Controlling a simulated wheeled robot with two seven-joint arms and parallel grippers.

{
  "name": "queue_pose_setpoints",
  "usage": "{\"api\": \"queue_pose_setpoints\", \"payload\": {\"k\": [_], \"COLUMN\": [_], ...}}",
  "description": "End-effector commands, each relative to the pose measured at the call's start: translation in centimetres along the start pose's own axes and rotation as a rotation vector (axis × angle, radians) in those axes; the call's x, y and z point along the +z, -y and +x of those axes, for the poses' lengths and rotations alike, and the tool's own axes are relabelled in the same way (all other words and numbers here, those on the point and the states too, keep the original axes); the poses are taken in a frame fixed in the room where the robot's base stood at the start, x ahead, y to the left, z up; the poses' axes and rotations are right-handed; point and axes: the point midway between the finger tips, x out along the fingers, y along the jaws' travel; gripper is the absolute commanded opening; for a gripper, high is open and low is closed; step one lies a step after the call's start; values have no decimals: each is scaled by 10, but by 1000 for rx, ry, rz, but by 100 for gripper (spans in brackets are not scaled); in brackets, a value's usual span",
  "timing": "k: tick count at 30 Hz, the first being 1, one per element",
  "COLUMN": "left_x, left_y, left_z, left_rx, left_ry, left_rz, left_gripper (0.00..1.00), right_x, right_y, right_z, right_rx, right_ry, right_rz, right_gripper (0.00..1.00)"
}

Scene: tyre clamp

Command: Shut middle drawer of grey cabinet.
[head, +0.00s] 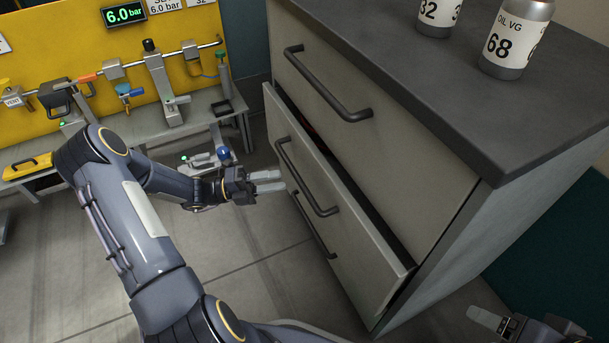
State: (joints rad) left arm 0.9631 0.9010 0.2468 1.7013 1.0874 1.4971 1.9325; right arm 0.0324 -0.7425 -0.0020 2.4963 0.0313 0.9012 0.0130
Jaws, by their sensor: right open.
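The grey cabinet (463,229) stands at the right. Its middle drawer (357,240) is partly open: its front stands out from the cabinet, with a dark gap along its top edge. Its dark bar handle (305,178) shows on the front. My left gripper (278,181) is to the left of the drawer front, near the handle, with a narrow gap between its fingers and nothing seen in it. Whether it touches the drawer is unclear. My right gripper (487,318) is open at the bottom right, beside the cabinet, partly cut off by the frame.
The top drawer (380,150) looks shut; its handle (325,88) sticks out. Another bar handle (314,228) shows lower down. Two bottles (515,38) stand on the dark cabinet top. A workbench (200,110) with a yellow panel is at the back left.

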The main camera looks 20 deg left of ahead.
Motion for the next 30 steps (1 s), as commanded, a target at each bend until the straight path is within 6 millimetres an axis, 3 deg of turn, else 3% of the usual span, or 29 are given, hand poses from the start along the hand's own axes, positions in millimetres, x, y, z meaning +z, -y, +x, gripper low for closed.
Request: {"api": "queue_pose_setpoints", "payload": {"k": [10,22,30], "left_x": [-1,-1,0], "left_y": [-2,0,0], "left_z": [54,66,66], "left_rx": [2,3,3], "left_ry": [-4,-2,-2], "left_rz": [3,3,3], "left_gripper": [36,36,3], "right_x": [8,9,9], "right_y": [-7,-8,-8], "right_z": [16,18,18], "right_rx": [0,0,0], "right_ry": [0,0,0], "right_rz": [0,0,0], "right_gripper": [75,75,75]}}
